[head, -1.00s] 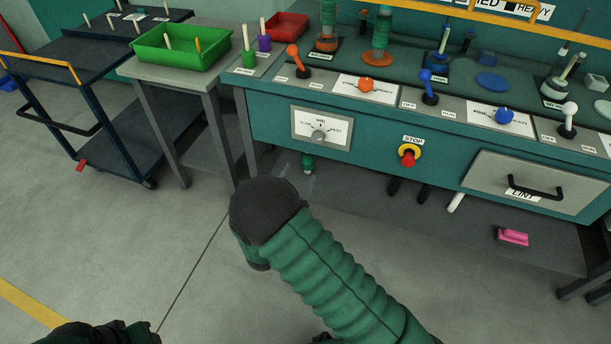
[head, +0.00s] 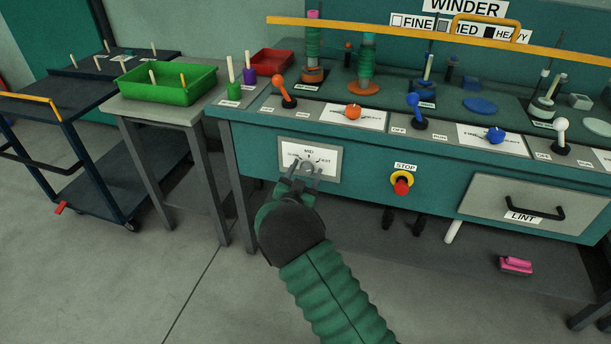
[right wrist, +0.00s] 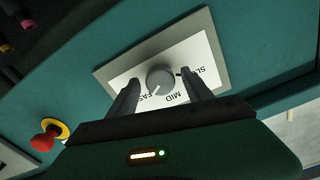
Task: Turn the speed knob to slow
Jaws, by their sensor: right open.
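The speed knob (right wrist: 160,78) is a round grey dial on a white panel (right wrist: 112,76) marked SLOW, MID and FAST. In the right wrist view the lettering is upside down. A light mark on the knob seems to face the FAST side. In the head view the panel (head: 333,172) is on the front of the green winder bench, and my gripper partly covers the knob. My right gripper (right wrist: 160,82) is open, with one finger on each side of the knob; I cannot tell whether they touch it. It also shows in the head view (head: 304,172). My left gripper is out of view.
A red STOP button (head: 401,187) sits right of the panel, and a LINT drawer (head: 480,196) lies further right. Orange (head: 280,88), blue (head: 415,106) and white (head: 561,131) levers stand on the bench top. A green tray (head: 150,92) is on the left table.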

